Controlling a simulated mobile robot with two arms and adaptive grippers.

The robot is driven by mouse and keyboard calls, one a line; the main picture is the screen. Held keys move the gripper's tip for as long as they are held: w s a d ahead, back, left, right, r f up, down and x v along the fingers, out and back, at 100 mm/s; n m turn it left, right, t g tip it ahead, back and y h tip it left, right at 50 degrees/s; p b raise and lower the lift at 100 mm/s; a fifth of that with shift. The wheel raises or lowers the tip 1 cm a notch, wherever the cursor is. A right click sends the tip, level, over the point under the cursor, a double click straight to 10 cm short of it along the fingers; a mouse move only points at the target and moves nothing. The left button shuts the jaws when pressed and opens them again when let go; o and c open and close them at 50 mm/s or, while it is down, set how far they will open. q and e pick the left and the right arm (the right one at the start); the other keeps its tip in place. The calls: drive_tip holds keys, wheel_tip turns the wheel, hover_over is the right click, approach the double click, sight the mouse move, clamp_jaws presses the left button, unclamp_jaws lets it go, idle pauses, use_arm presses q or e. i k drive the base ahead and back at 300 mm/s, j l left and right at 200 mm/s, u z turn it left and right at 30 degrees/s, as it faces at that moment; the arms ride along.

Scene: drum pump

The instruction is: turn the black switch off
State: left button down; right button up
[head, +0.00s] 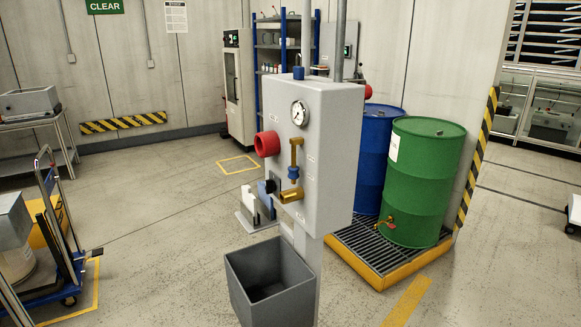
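A black switch (272,186) shows as a small dark knob on the lower left of the front of a grey panel box (325,150) on a post. It sits below a large red round part (267,144) and left of a brass spout (291,195). Its on or off position is too small to tell. Neither of my grippers is in view.
A grey open bin (243,295) hangs below the box. Blue (377,150) and green (425,180) drums stand on a yellow-edged grate behind it, to the right. A blue-framed cart (50,200) stands at left. The floor left of the box is mostly clear.

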sight(271, 186)
drive_tip(key=i+l, duration=0.15)
drive_tip(key=i, duration=0.3)
drive_tip(key=i+l, duration=0.1)
drive_tip(key=i, duration=0.35)
drive_tip(key=l+z, duration=0.05)
